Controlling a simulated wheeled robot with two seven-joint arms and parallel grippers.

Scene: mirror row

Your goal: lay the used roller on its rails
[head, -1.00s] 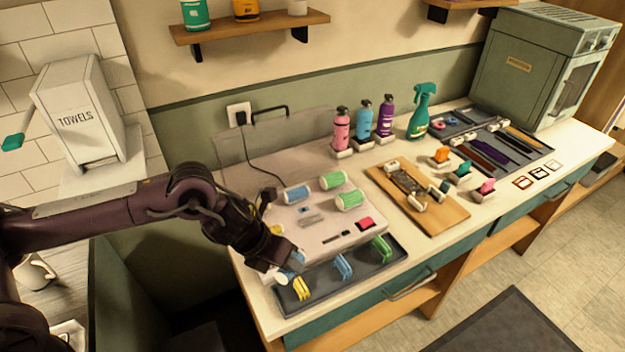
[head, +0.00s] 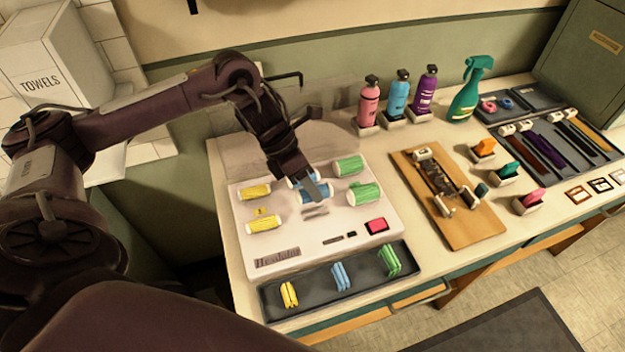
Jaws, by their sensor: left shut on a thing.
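My left gripper (head: 314,187) is shut on a blue roller (head: 314,196) over the middle of the white roller base (head: 330,226). Fingers hide part of this roller. Grey rail marks (head: 316,211) show on the base just in front of it. I cannot tell whether the roller touches the base. Another blue roller (head: 296,183) lies right behind, partly hidden by the gripper. Two yellow rollers (head: 263,223) lie on the left of the base and two green rollers (head: 363,193) on the right. My right gripper is not in view.
A dark tray (head: 315,297) with yellow, blue and green clips lies in front of the base. A wooden board (head: 465,228) with a metal device is to the right. Bottles (head: 397,98) stand behind. A towel box (head: 50,60) is at the left.

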